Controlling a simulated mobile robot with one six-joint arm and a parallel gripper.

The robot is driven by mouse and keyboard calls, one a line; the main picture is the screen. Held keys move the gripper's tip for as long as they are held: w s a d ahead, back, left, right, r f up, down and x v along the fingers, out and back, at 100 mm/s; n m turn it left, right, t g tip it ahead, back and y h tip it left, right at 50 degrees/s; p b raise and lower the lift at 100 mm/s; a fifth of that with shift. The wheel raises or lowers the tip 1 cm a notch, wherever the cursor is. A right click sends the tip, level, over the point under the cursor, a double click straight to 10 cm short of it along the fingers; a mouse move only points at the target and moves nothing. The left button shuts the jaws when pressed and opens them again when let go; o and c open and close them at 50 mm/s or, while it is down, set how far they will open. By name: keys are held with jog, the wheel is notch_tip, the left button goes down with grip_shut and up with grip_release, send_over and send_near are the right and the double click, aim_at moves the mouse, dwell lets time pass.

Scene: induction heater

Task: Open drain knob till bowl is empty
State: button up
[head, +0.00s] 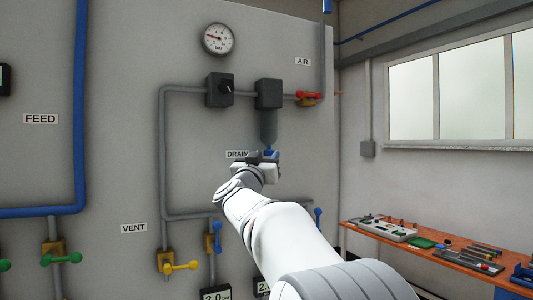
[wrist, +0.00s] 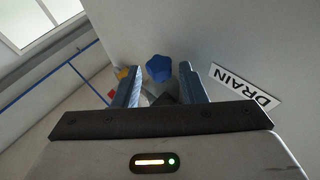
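The blue drain knob (head: 270,152) is at the bottom of the grey bowl (head: 268,126), which hangs under a dark filter housing (head: 268,94) on the wall panel. I cannot tell from here how much is in the bowl. My gripper (head: 264,157) is at the knob, just right of the DRAIN label (head: 236,154). In the wrist view the knob (wrist: 160,68) shows between the two finger ends of my gripper (wrist: 160,75). The fingers are apart, with a small gap on each side of the knob.
A red-handled AIR valve (head: 308,96) is right of the housing, and a dark regulator with a knob (head: 220,90) is left of it. A gauge (head: 218,39) is above. Grey pipes, yellow and blue valve handles are below. An orange workbench (head: 440,257) with tools stands right.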

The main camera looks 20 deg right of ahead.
jog(key=shift+w+d+r, duration=0.15)
jog(key=shift+w+d, duration=0.1)
jog(key=shift+d, duration=0.05)
jog(key=shift+c, duration=0.5)
jog(key=c, duration=0.6)
jog(key=n+t+y+b, duration=0.1)
jog(key=y+b, duration=0.1)
jog(key=b, duration=0.1)
jog(key=n+t+y+b, duration=0.1)
jog(key=t+y+b, duration=0.1)
jog(key=b, duration=0.1)
jog(key=n+t+y+b, duration=0.1)
jog(key=y+b, duration=0.1)
jog(key=b, duration=0.1)
jog(key=shift+s+d+n, duration=0.25)
jog(key=shift+s+n, duration=0.05)
jog(key=shift+n, duration=0.1)
jog(key=shift+t+y+b, duration=0.3)
jog(key=shift+y+b, duration=0.1)
jog(key=shift+b, duration=0.25)
jog(key=shift+w+d+n+y+b, duration=0.1)
jog(key=shift+n+y+b, duration=0.35)
jog(key=shift+b, duration=0.35)
